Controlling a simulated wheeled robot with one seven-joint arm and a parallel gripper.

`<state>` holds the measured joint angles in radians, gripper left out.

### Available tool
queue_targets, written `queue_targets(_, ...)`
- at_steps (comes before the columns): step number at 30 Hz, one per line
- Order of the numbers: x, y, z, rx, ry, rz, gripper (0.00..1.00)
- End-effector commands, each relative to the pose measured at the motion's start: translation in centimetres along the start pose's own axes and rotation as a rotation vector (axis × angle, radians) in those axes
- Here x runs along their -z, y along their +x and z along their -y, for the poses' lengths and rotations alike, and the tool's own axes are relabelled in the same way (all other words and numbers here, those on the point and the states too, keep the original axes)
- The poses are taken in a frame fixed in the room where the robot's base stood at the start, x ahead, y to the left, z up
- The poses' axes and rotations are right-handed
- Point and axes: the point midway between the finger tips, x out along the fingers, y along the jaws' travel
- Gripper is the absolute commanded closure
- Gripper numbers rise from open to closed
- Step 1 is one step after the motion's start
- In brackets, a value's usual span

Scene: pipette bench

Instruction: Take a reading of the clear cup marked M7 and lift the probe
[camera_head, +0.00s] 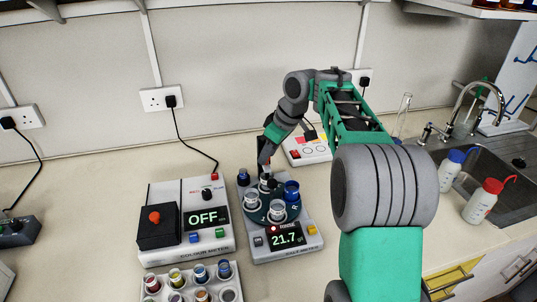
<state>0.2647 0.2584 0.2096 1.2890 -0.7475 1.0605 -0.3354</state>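A grey meter (307,232) labelled something like "SALT METER" stands mid-bench, its display (286,237) lit and reading 21.7. On it is a dark round carousel (264,217) with several cups: a clear cup (250,199) at left, another clear cup (278,210) in front, and a blue cup (291,190) at right. My gripper (266,168) points down over the back of the carousel, at a dark part that may be the probe. Its fingers are too small and dark to tell whether they hold it. I cannot read any M7 mark.
A colour meter (180,243) showing OFF stands to the left, with a rack (153,270) of coloured vials in front. A white device (308,152) with coloured buttons is behind. Two wash bottles (483,201) and a sink (507,194) are at right.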

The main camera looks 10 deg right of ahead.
Motion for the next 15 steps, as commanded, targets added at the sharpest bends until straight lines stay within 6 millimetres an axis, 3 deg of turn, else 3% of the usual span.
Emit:
queue_targets(3,0.01,-0.05,0.00,0.000,0.000,0.000,0.68)
queue_targets(15,0.01,-0.08,0.01,0.000,0.000,0.000,1.00)
